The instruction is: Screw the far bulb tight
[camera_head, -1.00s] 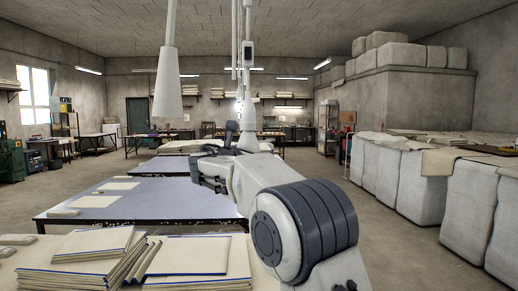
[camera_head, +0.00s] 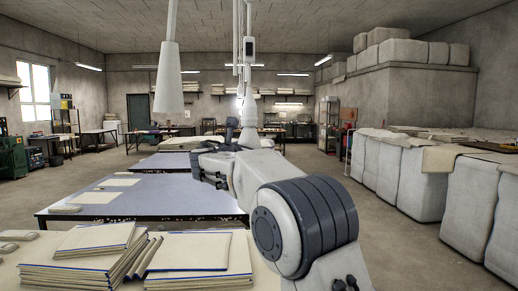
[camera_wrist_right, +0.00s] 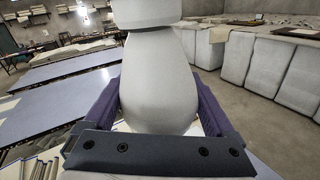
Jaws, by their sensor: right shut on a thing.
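A large pale bulb (camera_wrist_right: 158,80) fills the middle of the right wrist view, its neck meeting a white collar (camera_wrist_right: 147,12) at the top edge. My right gripper (camera_wrist_right: 158,108) is shut on the bulb, with one purple-grey finger on each side of it. In the head view my right gripper (camera_head: 238,132) is small and partly hidden behind my own arm, below the hanging fixture (camera_head: 245,48). Its grip is hard to make out there. A white cone-shaped lamp (camera_head: 168,85) hangs nearer, to the left. My left gripper is in neither view.
Folded cloth stacks (camera_head: 85,255) lie on the near table. A blue-topped table (camera_head: 150,195) stands beyond it, with more tables further back. Wrapped bales (camera_head: 412,185) line the right side. Bare floor (camera_head: 365,230) lies between the tables and bales.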

